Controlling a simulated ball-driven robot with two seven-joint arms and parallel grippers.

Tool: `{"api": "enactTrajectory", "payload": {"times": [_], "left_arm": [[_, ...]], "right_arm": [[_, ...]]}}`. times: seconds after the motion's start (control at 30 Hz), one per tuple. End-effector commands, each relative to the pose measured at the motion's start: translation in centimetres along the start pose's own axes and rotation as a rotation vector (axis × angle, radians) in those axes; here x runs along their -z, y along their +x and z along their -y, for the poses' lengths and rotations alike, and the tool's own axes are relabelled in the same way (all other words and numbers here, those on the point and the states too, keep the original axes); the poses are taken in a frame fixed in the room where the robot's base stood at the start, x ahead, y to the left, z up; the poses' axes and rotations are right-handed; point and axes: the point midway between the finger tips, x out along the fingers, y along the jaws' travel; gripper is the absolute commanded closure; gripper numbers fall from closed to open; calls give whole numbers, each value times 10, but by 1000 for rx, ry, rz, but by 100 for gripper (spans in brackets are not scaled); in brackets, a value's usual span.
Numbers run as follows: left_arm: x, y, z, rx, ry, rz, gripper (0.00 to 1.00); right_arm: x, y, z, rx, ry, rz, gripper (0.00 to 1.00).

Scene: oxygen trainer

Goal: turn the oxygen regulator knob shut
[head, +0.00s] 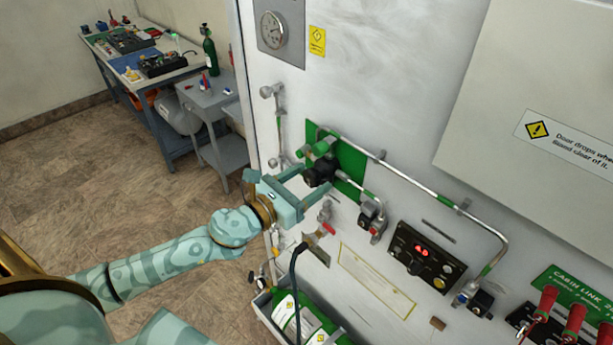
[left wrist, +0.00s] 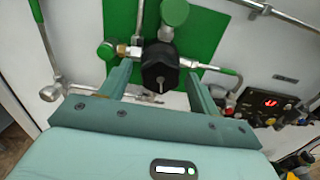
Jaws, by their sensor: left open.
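The oxygen regulator knob (head: 319,171) is a black, faceted knob on a green backing plate (head: 349,160) on the white panel. In the left wrist view the knob (left wrist: 160,68) sits in front of the green plate (left wrist: 205,30), between the two fingers. My left gripper (head: 298,180) is open, with one finger on each side of the knob and a visible gap to each. Whether the fingertips reach fully alongside the knob is hard to tell. A green round cap (left wrist: 174,12) sits above the knob. My right gripper is not in view.
A metal pipe (head: 410,186) runs from the green plate across the panel. A valve with a red handle (head: 328,229) and a black box with a red display (head: 422,252) are below. A gauge (head: 274,29) is above. Green bottles (head: 299,316) stand in a bin below.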

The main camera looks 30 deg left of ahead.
Motion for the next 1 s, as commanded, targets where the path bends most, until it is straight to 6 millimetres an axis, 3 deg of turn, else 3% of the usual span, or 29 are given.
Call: {"api": "enactTrajectory", "payload": {"times": [0.23,0.27,0.4,0.77,1.0], "left_arm": [[1,1,0,0,0,-1,38],[1,1,0,0,-1,-1,43],[0,1,0,0,-1,-1,82],[0,1,0,-1,-36,0,82],[0,1,0,-2,-169,0,82]], "right_arm": [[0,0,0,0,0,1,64],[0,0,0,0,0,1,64],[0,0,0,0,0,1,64],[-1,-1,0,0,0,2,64],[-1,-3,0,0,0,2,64]]}}
